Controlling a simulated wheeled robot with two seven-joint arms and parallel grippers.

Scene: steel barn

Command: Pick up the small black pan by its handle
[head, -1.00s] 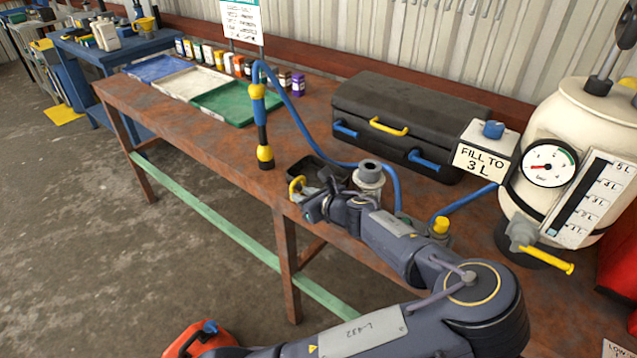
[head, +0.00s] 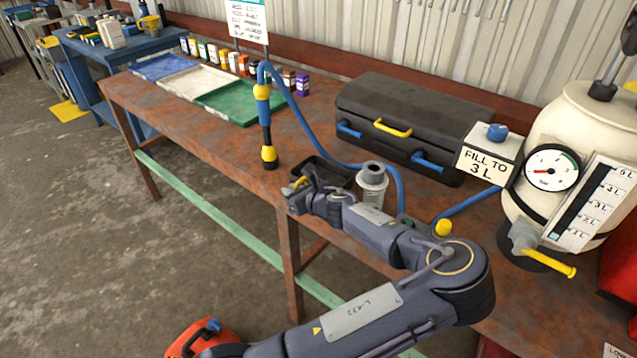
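The small black pan (head: 330,172) sits near the front edge of the rusty workbench (head: 205,128), left of a grey metal canister. Its yellow handle (head: 298,183) points toward the front edge and is partly covered by my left gripper (head: 297,192). The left gripper is at the handle, with its fingers around or right beside it. The fingers are small and dark here, so I cannot tell whether they are closed on the handle or touching it. My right gripper is not in view.
The metal canister (head: 372,184) stands close right of the pan. A blue hose (head: 345,160) runs behind it from an upright wand (head: 267,130). A black case (head: 410,120) lies behind, and a cream tank (head: 575,150) stands at right.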

